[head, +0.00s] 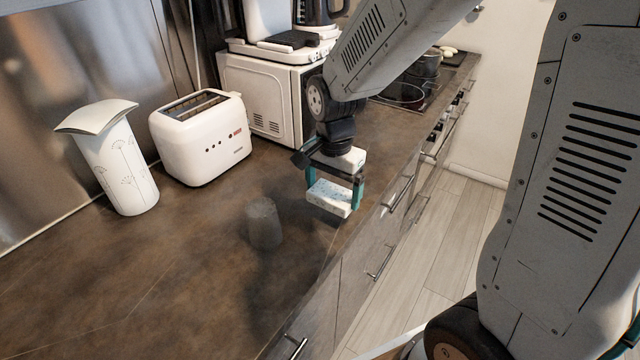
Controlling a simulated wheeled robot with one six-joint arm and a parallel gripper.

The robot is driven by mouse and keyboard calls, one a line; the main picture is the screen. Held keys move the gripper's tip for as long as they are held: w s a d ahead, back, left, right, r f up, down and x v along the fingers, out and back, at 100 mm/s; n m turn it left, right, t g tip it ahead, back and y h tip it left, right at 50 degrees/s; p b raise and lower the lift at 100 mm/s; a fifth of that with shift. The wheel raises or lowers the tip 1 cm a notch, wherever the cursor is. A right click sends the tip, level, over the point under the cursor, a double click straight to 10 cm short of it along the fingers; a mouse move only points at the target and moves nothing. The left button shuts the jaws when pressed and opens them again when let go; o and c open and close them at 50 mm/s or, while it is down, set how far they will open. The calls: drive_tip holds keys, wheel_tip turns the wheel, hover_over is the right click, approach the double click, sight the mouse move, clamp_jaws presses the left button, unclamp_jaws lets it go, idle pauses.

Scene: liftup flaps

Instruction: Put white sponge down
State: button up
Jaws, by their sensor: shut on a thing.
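The white sponge (329,198) is a small pale block with bluish speckles. My gripper (334,192) points down with its teal fingers at the sponge's two ends, shut on it. The sponge is near the front edge of the brown countertop (190,250). I cannot tell for sure whether its underside touches the counter or is a little above it.
A grey cup-like object (264,223) stands on the counter just left of the sponge. A white toaster (201,137), a white patterned canister (118,165) and a white microwave (262,95) stand farther back. Drawer handles (378,263) stick out below the front edge. The left front counter is clear.

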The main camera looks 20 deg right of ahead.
sight(320, 185)
drive_tip(key=w, duration=0.6)
drive_tip(key=shift+w+f, duration=0.35)
drive_tip(key=shift+f, duration=1.7)
drive_tip(key=shift+f, duration=0.1)
drive_tip(key=o, duration=0.6)
wheel_tip(320, 185, up, 12)
drive_tip(key=s+d+r+n, duration=0.1)
drive_tip(key=s+r+n, duration=0.1)
drive_tip(key=s, duration=0.7)
drive_tip(key=s+d+r+n, duration=0.1)
drive_tip(key=s+r+n, duration=0.1)
drive_tip(key=s+n, duration=0.3)
drive_tip(key=s+d+r+n+t, duration=0.1)
drive_tip(key=s+n, duration=0.3)
drive_tip(key=s, duration=0.9)
drive_tip(key=shift+d+r, duration=0.1)
drive_tip(key=shift+r, duration=0.8)
